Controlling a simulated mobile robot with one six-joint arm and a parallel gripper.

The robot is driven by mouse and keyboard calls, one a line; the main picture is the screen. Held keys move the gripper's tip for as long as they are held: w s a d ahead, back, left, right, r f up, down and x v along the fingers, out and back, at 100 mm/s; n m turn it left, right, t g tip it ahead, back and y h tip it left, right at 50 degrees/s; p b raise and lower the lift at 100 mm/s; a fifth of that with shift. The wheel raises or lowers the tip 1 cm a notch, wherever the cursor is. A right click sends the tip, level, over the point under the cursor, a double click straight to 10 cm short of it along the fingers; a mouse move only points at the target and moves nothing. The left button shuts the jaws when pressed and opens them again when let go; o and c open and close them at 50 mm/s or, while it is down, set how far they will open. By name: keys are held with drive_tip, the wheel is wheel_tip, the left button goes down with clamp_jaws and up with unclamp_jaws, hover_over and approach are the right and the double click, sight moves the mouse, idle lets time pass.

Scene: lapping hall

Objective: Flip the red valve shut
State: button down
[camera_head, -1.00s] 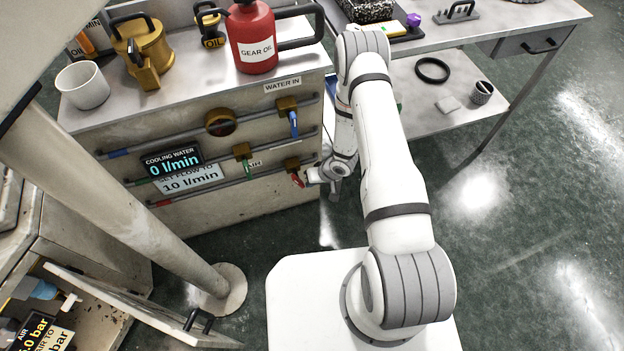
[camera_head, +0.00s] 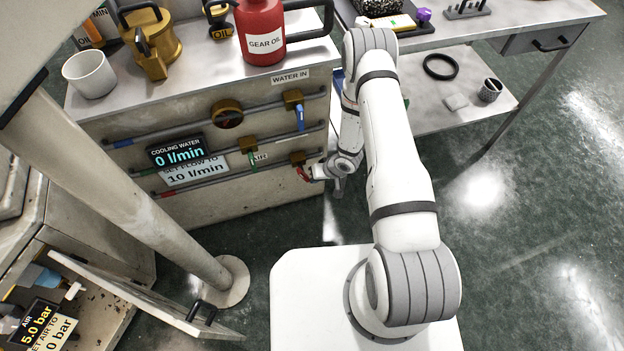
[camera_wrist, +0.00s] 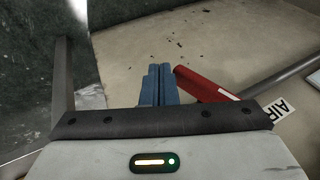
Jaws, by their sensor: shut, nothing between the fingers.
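The red valve (camera_head: 302,173) is at the right end of the lowest pipe on the cabinet front, with a brass body and a short red lever slanting down from it. In the wrist view the red lever (camera_wrist: 205,85) lies just right of my fingers, slanting down to the right toward the pipe. My gripper (camera_head: 312,173) is beside the lever in the head view, on its right. In the wrist view my gripper's blue fingers (camera_wrist: 158,84) are together and empty. I cannot tell whether they touch the lever.
A blue-handled valve (camera_head: 300,117) and a green-handled valve (camera_head: 251,156) sit on the pipes above. A cooling water display (camera_head: 176,152) reads 0 l/min.

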idle(0.7)
drive_tip(key=shift+w, duration=0.1)
drive_tip(key=d+r+p, duration=0.2)
drive_tip(key=d+r, duration=0.2)
drive_tip(key=d, duration=0.7)
drive_tip(key=d+r+p, duration=0.2)
drive_tip(key=d+r, duration=0.2)
drive_tip(key=d, duration=0.7)
drive_tip(key=shift+s+d+r, duration=0.15)
drive_tip(key=shift+s+r, duration=0.2)
